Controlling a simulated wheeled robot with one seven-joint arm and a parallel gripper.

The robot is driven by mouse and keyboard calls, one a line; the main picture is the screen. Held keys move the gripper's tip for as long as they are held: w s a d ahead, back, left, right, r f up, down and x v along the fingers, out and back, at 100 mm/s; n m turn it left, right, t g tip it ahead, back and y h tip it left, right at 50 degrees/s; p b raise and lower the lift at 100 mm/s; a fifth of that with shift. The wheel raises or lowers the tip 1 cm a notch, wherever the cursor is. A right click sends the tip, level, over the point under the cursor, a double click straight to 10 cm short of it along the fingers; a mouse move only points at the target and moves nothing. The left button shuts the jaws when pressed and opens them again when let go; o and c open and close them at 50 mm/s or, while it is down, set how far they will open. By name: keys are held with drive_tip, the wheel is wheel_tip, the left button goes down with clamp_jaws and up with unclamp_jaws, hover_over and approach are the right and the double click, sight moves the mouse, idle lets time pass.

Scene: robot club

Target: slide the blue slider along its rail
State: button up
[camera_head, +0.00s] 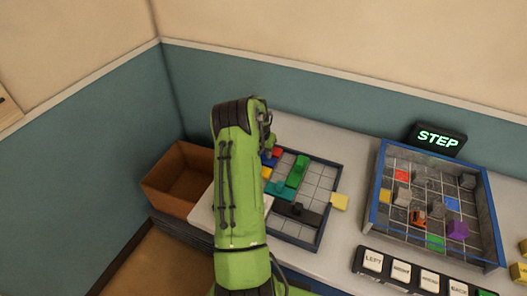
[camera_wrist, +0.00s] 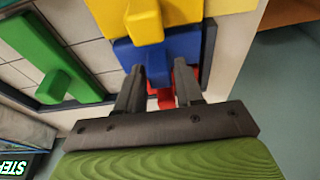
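The blue slider (camera_wrist: 185,45) lies in the sliding-block board (camera_head: 322,222), between a yellow block (camera_wrist: 105,15) and a red block (camera_wrist: 166,100) in the wrist view. In the head view a small part of it shows beside my arm (camera_head: 268,161). My gripper (camera_wrist: 159,75) has its two dark fingers on either side of the blue slider's raised knob. The knob fills the gap between the fingers, and they appear to touch it. My arm hides the gripper and the left part of the board in the head view.
An open brown box (camera_head: 180,180) stands left. A blue-walled grid tray (camera_head: 374,190), a STEP sign (camera_head: 437,139) and labelled buttons (camera_head: 400,271) stand right.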

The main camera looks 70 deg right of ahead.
drive_tip(key=p+v, duration=0.1)
drive_tip(key=v, duration=0.1)
drive_tip(key=d+p+v, duration=0.1)
drive_tip(key=v, duration=0.1)
drive_tip(key=p+v, duration=0.2)
drive_tip(key=v, duration=0.1)
drive_tip(key=shift+d+r, duration=0.15)
drive_tip(key=shift+d, duration=0.2)
